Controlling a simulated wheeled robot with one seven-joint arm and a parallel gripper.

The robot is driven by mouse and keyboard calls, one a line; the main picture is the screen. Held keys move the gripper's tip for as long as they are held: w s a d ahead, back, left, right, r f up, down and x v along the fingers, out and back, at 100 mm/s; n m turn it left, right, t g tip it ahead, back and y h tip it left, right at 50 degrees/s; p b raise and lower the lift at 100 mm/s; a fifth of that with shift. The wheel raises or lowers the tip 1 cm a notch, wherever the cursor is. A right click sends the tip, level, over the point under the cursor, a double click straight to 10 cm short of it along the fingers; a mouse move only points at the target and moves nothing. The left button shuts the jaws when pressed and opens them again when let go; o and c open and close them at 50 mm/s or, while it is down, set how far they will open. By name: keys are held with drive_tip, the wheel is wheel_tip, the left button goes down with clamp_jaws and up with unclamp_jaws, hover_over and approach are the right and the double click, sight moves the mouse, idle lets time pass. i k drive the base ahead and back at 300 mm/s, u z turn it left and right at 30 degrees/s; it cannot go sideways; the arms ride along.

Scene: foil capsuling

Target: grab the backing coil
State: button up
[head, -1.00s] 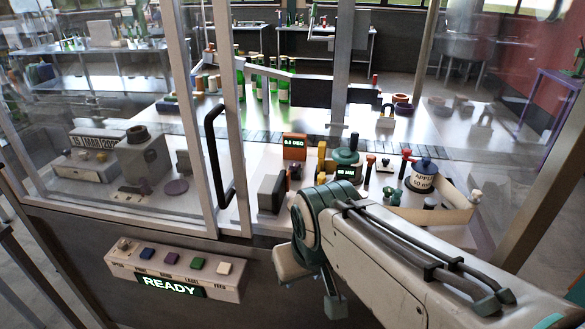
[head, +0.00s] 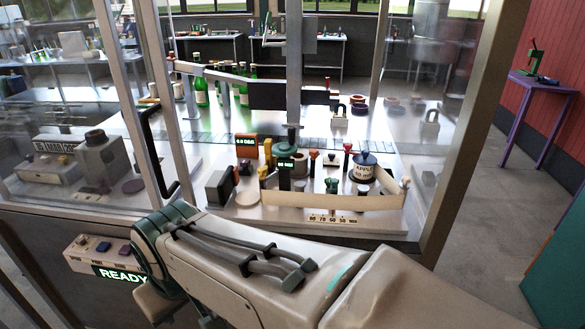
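I cannot tell for certain which thing is the backing coil. On the bench behind the clear guard, a white labelled roll with a blue top (head: 363,167) stands at the right of a cluster of small coloured parts. A long cream strip (head: 325,199) stands on edge along the front of this cluster, and its right end rises to a small pale rounded piece (head: 404,184). My arm crosses the lower picture in front of the bench, outside the guard. My gripper's fingers do not show.
Guard posts and glass stand between me and much of the bench. A control box reading READY (head: 120,273) is at lower left, partly behind my arm. Green bottles (head: 202,88) stand at the back. A purple table (head: 541,85) is at the right, with clear floor before it.

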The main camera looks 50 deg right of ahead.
sight(298, 163)
drive_tip(key=k, duration=0.5)
drive_tip(key=z, duration=1.4)
drive_tip(key=i, duration=0.5)
drive_tip(key=u, duration=0.05)
drive_tip(key=k, duration=0.5)
drive_tip(key=u, duration=1.3)
drive_tip(key=i, duration=1)
drive_tip(key=z, duration=1.1)
